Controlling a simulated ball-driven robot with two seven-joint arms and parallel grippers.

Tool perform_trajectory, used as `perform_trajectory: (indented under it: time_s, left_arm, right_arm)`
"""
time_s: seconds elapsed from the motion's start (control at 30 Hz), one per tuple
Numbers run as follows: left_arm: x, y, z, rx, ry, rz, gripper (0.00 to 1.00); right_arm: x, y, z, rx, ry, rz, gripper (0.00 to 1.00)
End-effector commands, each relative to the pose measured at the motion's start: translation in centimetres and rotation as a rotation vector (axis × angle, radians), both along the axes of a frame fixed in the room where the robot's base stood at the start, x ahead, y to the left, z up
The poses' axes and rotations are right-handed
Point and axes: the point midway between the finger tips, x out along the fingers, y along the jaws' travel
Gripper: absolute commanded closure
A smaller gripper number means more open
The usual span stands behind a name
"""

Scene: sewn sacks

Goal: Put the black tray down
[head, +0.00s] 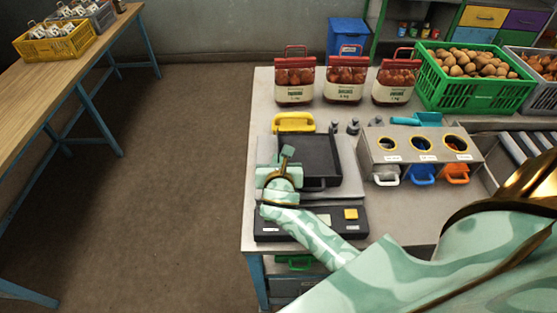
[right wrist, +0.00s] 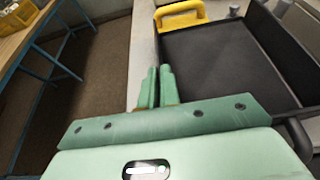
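The black tray (head: 322,155) is a shallow dark tray with a raised rim, lying level over the silver plate of the scale (head: 351,180). I cannot tell whether its underside touches the plate. In the right wrist view the tray (right wrist: 225,62) fills the upper right. My right gripper (head: 287,153) is at the tray's left side. Its green fingers (right wrist: 158,86) are close together in the right wrist view, with the tray's left wall running into the narrow gap between them. My left gripper is not in view.
A yellow-handled item (head: 293,122) stands behind the tray. A metal holder (head: 420,145) with three round holes is at the right. Three red-topped sacks (head: 345,84) and a green crate (head: 465,98) stand at the back. The table's left edge is close to my gripper.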

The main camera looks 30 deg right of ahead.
Motion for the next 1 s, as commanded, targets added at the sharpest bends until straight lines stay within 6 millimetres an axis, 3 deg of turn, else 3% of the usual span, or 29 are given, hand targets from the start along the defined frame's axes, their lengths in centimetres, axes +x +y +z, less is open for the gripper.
perform_trajectory:
  time_s: [0.03, 0.1, 0.47, 1.0]
  left_arm:
    - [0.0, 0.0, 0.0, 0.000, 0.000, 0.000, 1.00]
    - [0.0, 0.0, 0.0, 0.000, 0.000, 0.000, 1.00]
    - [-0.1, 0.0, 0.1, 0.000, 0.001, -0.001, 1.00]
    - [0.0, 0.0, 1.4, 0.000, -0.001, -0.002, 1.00]
  right_arm:
    - [0.0, 0.0, -0.1, 0.000, 0.000, 0.000, 0.90]
    - [0.0, 0.0, -0.1, 0.000, 0.000, 0.000, 0.74]
    - [-0.3, 0.2, 0.4, 0.000, 0.000, 0.001, 0.74]
    - [-8.7, 5.4, 4.4, 0.000, 0.000, 0.001, 0.74]
